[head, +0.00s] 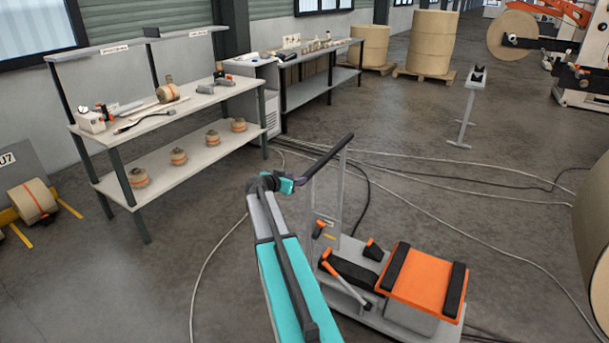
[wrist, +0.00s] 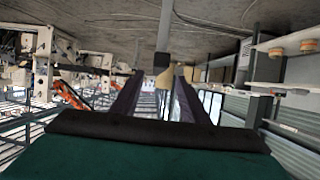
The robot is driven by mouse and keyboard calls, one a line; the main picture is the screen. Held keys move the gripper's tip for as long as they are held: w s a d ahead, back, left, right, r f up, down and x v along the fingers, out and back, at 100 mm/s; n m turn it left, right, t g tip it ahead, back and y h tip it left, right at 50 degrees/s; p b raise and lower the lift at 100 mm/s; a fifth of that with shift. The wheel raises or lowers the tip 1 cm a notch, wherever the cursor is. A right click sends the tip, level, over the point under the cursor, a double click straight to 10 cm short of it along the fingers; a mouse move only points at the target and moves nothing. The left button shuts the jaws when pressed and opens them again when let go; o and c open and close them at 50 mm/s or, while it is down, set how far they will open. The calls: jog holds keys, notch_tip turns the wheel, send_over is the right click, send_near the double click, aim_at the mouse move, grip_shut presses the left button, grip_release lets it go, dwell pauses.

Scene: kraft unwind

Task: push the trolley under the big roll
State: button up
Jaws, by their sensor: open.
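The trolley (head: 400,318) stands on the floor at bottom centre in the head view. It has a grey base, an orange top (head: 422,278) with black pads, and a grey upright frame with a dark handle bar (head: 327,157). My gripper (head: 288,184) is at the near left end of that bar, open; whether the bar lies between the fingers cannot be told. The wrist view is upside down and shows my dark fingers (wrist: 160,78) apart, with a grey post (wrist: 164,28) beyond. The big roll (head: 594,240) is cut off by the right edge of the head view.
Cables (head: 450,205) cross the floor behind and right of the trolley. A workbench (head: 165,115) with tools and small rolls stands at left, a second bench (head: 320,88) behind it. A small grey stand (head: 467,110) and pallets of rolls (head: 428,45) are farther back.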

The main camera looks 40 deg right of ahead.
aim_at(305, 175)
jog(key=shift+p+x, duration=1.55)
jog(key=shift+x, duration=2.55)
grip_shut()
